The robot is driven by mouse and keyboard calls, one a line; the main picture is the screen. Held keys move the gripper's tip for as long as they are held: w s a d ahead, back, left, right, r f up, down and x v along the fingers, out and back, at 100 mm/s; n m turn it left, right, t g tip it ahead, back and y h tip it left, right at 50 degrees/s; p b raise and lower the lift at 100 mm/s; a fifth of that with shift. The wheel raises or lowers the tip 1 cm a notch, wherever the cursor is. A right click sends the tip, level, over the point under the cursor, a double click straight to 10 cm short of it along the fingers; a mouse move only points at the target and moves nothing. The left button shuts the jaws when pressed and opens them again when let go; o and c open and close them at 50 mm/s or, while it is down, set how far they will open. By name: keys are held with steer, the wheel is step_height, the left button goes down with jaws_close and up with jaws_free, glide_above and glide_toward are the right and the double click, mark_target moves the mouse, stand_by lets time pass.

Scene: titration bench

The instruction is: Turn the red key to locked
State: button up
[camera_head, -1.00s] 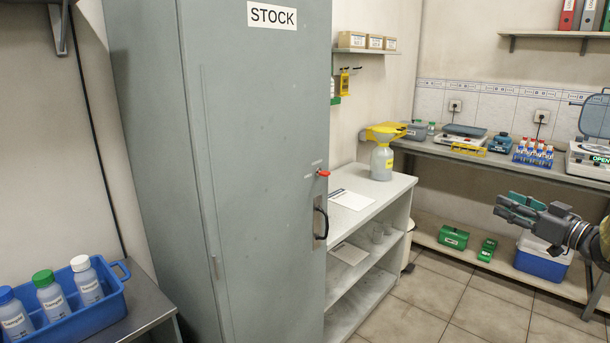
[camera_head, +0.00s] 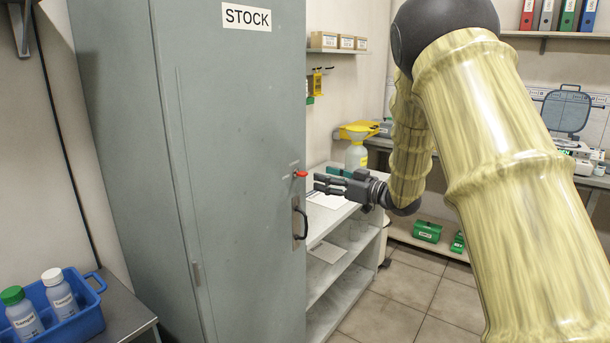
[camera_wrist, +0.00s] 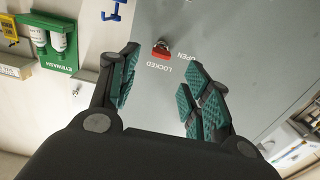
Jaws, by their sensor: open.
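The red key (camera_head: 300,174) sits in the grey STOCK cabinet door (camera_head: 238,120), above the black door handle (camera_head: 300,222). In the wrist view the red key (camera_wrist: 161,47) shows ahead, beyond and between the spread fingers, not touched by them.
A white shelf unit (camera_head: 322,240) stands right of the cabinet, under my gripper, with a yellow-topped bottle (camera_head: 356,153) on it. The wrist view shows a green eyewash holder (camera_wrist: 48,42) on the wall. A blue crate of bottles (camera_head: 82,318) is at lower left.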

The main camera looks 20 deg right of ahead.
mark_target(306, 174)
steer(key=x, duration=0.6)
steer(key=shift+w+a+p, duration=0.2)
steer(key=shift+a+p, duration=0.05)
steer(key=shift+p, duration=0.05)
steer(key=c, duration=1)
